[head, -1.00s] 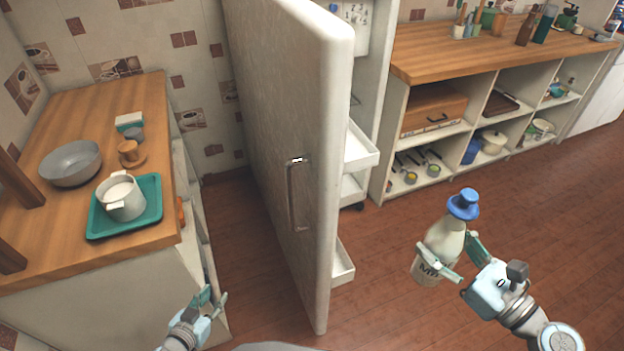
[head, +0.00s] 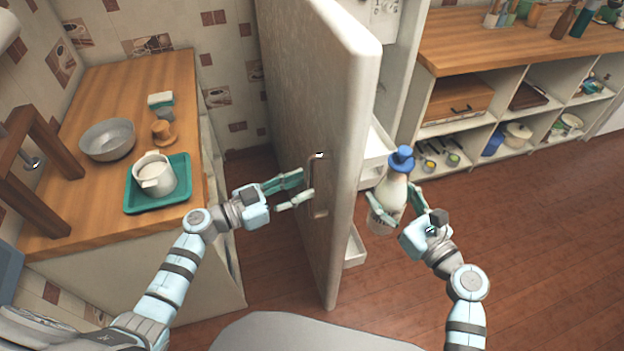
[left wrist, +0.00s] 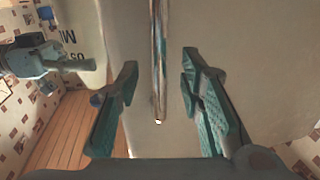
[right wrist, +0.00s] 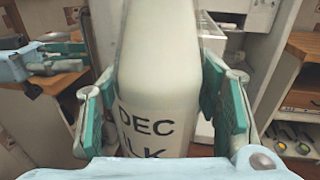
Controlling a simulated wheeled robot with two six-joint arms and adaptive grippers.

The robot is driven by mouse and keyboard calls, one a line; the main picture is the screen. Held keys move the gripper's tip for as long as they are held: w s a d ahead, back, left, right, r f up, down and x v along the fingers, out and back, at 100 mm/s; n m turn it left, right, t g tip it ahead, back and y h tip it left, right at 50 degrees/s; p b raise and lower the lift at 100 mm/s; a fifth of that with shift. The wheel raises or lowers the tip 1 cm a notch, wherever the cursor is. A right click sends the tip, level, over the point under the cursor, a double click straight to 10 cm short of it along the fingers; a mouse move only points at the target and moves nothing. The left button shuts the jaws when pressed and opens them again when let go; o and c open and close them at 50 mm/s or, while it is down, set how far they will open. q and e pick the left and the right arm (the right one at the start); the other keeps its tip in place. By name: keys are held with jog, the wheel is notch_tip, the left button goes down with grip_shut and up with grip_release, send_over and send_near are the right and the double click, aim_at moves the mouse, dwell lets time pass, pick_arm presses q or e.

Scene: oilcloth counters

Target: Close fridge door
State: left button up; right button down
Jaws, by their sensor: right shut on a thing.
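The white fridge door (head: 325,90) stands open, with its outer face and vertical metal handle (head: 314,185) turned to my left side. My left gripper (head: 300,187) is open at the handle. In the left wrist view the handle (left wrist: 159,70) runs between the two parted fingers (left wrist: 158,95), touching neither visibly. My right gripper (head: 392,208) is shut on a cream milk bottle (head: 391,190) with a blue cap, held upright on the other side of the door. In the right wrist view the bottle (right wrist: 160,85) shows dark lettering between the fingers.
White door shelves (head: 355,245) show behind the door edge. At left, a wooden counter (head: 95,200) holds a green tray (head: 185,185) with a white pot, and a grey bowl (head: 108,139). Open shelving (head: 480,145) stands at right. The floor (head: 540,240) at right is clear.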

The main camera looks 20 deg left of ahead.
aim_at(312, 182)
pick_arm(q)
jog(key=x, duration=0.3)
jog(key=shift+w+d, duration=0.2)
jog(key=shift+w, duration=0.1)
grip_shut()
